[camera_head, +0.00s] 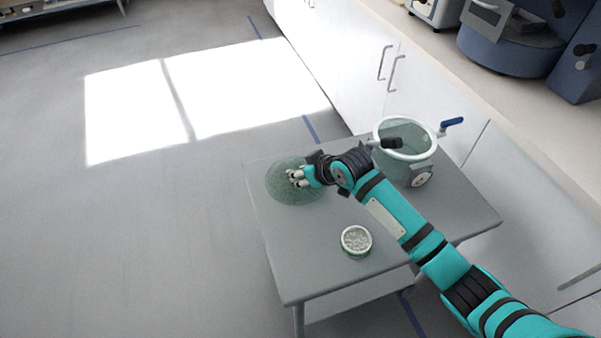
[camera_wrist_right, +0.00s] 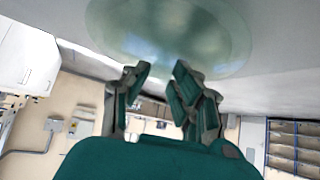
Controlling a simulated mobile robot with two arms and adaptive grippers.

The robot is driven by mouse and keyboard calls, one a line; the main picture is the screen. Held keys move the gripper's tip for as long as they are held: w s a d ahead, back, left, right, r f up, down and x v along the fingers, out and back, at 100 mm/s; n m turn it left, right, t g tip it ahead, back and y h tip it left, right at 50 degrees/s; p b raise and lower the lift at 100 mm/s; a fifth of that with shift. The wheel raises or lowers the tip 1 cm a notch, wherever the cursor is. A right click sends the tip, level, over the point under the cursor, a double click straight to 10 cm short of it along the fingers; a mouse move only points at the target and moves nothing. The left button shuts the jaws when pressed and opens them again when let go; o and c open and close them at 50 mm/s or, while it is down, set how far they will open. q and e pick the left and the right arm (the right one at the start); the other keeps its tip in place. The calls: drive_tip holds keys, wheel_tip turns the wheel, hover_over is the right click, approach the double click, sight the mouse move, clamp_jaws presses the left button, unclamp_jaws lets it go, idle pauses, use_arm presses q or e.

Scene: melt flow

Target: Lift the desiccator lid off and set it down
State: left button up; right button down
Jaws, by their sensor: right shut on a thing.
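The desiccator lid (camera_head: 281,188) is a green-tinted, see-through dome over the far left corner of the grey table. It also shows in the right wrist view (camera_wrist_right: 170,28) as a wide pale green disc. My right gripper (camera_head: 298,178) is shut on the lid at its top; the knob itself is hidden. In the wrist view its fingers (camera_wrist_right: 161,69) point at the lid. I cannot tell whether the lid's rim touches the tabletop. The desiccator base (camera_head: 388,131) stands open at the table's back right, apart from the lid. My left gripper is not in view.
The grey table (camera_head: 310,265) has bare room at its front left and right. White cabinets (camera_head: 345,50) stand behind the table.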

drive_tip(key=c, duration=1)
unclamp_jaws()
drive_tip(key=v, duration=1.2)
drive_tip(key=shift+s, duration=0.1)
